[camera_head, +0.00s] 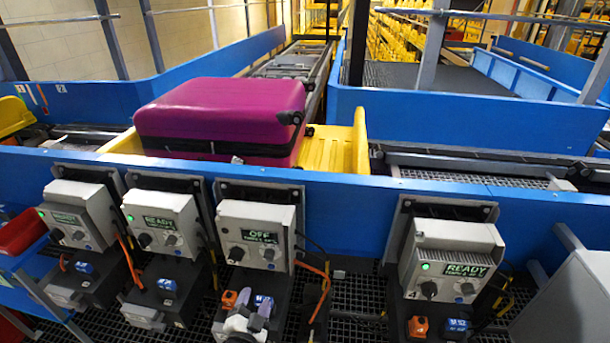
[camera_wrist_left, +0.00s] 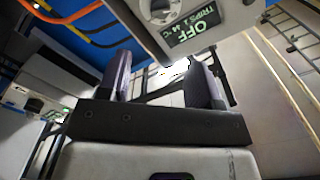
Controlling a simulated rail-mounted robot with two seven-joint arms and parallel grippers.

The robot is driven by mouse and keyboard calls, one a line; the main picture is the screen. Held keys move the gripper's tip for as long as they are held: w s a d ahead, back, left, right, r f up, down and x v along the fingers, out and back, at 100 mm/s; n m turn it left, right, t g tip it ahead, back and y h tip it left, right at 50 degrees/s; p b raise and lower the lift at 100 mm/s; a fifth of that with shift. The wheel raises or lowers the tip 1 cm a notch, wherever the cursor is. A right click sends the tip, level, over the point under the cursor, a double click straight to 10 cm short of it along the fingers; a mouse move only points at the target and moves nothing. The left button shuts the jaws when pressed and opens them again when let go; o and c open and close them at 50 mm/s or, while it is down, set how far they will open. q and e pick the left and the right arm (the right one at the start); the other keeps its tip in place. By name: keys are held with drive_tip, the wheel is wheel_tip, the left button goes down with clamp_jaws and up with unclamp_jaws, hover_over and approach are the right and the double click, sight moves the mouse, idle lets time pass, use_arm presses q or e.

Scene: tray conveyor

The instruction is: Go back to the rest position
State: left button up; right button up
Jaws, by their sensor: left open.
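My left gripper (camera_head: 254,304) is at the bottom of the head view, just below the control box marked OFF (camera_head: 258,234). Its two dark fingers are apart with nothing between them. In the left wrist view, the open fingers of my left gripper (camera_wrist_left: 162,66) point up toward the underside of that box, and its OFF display (camera_wrist_left: 195,36) shows there too. My right gripper is in neither view.
Boxes marked READY stand left (camera_head: 160,221) and right (camera_head: 455,262) of the OFF box, with cables hanging beside them. Behind the blue wall (camera_head: 345,215), a magenta suitcase (camera_head: 222,105) lies in a yellow tray (camera_head: 345,150). A red bin (camera_head: 22,231) is far left.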

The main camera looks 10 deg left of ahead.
use_arm(q)
wheel_tip(320, 180, down, 4)
drive_tip(key=s+a+n+g+y, duration=0.2)
drive_tip(key=n+g, duration=0.3)
drive_tip(key=g, duration=0.1)
drive_tip(key=s+d+r+n+g+h, duration=0.1)
drive_tip(key=s+r+n+g+h, duration=0.25)
drive_tip(key=s, duration=1.15)
drive_tip(key=s+f+m+g+p, duration=0.1)
drive_tip(key=s+f+g, duration=0.1)
drive_tip(key=s, duration=0.8)
drive_tip(key=s+f+m+g, duration=0.1)
drive_tip(key=s+f+g, duration=0.15)
drive_tip(key=s, duration=0.75)
wheel_tip(320, 180, up, 38)
drive_tip(key=p, duration=3.8)
drive_tip(key=shift+y, duration=0.45)
